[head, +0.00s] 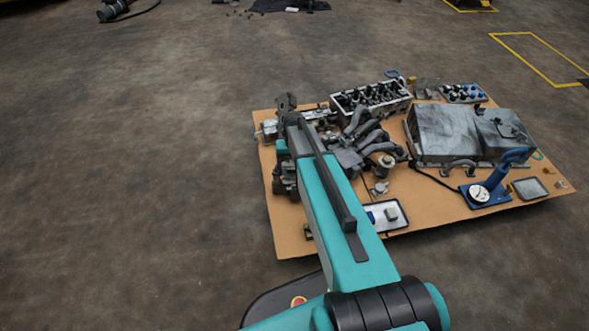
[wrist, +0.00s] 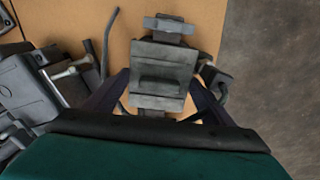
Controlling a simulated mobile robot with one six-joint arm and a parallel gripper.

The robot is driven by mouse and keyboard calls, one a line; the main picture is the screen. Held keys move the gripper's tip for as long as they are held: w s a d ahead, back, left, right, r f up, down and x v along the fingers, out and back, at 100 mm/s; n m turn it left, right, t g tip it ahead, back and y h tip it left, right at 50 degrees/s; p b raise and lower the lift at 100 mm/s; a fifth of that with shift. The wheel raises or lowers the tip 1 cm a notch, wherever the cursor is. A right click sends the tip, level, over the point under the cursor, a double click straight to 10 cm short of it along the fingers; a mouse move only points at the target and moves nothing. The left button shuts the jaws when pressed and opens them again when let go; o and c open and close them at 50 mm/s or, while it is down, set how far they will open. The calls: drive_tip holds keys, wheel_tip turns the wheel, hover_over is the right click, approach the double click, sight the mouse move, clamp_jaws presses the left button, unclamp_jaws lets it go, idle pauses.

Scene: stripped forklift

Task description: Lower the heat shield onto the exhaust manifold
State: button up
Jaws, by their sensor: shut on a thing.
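In the wrist view my gripper (wrist: 160,82) has a dark finger on each side of a grey, plate-like part with a raised block in its middle. I take this part to be the heat shield (wrist: 158,97); the jaws are shut on it. It hides most of what lies beneath, and I cannot tell whether it touches anything below. In the head view my arm hides the gripper and the shield. Curved grey pipes (head: 368,133) lie right of my arm; I cannot tell whether they are the exhaust manifold.
The tan board (head: 290,237) bears a cylinder block (head: 372,100), a large grey casing (head: 445,133), a blue tool with a dial (head: 487,190) and a small tray (head: 386,216). In the wrist view, grey parts crowd the left; bare floor (wrist: 275,70) is at right.

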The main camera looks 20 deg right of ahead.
drive_tip(key=o, duration=1.3)
drive_tip(key=shift+f, duration=0.1)
drive_tip(key=shift+a, duration=0.1)
wheel_tip(320, 180, up, 14)
drive_tip(key=p, duration=0.4)
drive_tip(key=shift+p, duration=0.3)
